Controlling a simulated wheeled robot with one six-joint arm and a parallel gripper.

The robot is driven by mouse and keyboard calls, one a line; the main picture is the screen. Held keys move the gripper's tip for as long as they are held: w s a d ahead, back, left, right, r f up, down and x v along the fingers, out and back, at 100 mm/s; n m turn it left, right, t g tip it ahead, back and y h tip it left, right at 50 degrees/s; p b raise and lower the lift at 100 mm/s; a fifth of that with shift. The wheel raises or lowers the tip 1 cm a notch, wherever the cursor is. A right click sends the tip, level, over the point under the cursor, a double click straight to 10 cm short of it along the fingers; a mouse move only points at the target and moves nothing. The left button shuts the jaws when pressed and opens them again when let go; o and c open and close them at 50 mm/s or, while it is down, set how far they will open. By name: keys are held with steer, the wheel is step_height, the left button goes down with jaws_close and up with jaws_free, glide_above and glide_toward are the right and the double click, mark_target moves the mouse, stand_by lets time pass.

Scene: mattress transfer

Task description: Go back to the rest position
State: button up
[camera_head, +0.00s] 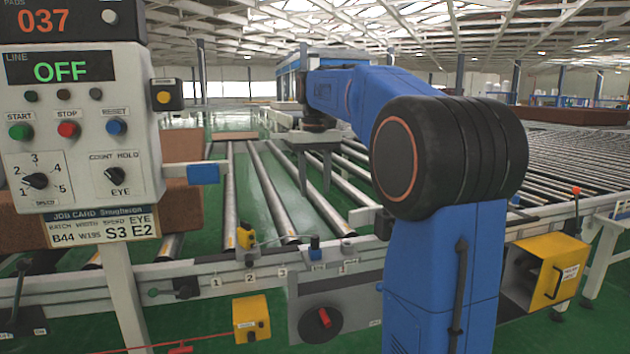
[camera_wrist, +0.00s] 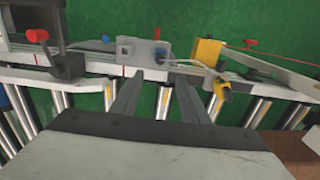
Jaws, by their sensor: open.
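My gripper (camera_head: 315,190) hangs from my blue arm above the roller conveyor (camera_head: 284,206) in the head view. Its two grey fingers point down and stand apart with nothing between them. In the wrist view my gripper (camera_wrist: 155,100) shows its fingers spread over the rollers and the conveyor's front rail (camera_wrist: 95,68). Nothing is held. My arm's elbow covers part of the conveyor on the right.
A control panel (camera_head: 75,130) reading OFF stands at the left, with a brown block (camera_head: 40,225) behind it. A yellow box (camera_head: 251,318) and a red-handled switch (camera_head: 323,318) sit on the front. Another yellow box (camera_head: 545,268) is at right. Rollers around my gripper look bare.

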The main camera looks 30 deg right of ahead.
steer(key=shift+r, duration=0.65)
steer(key=s+a+f+n+t, duration=0.1)
steer(key=s+a+f, duration=0.4)
steer(key=s+f, duration=0.3)
steer(key=s+a+f+n+t, duration=0.1)
steer(key=s+a+f+t, duration=0.1)
steer(key=s+a+f, duration=0.3)
steer(key=s+a+f+n+t, duration=0.1)
steer(key=s+a+f, duration=0.4)
steer(key=s+f, duration=0.7)
steer(key=s, duration=0.5)
steer(key=shift+s+a+t, duration=0.15)
steer(key=shift+a+t, duration=0.25)
steer(key=shift+r, duration=0.1)
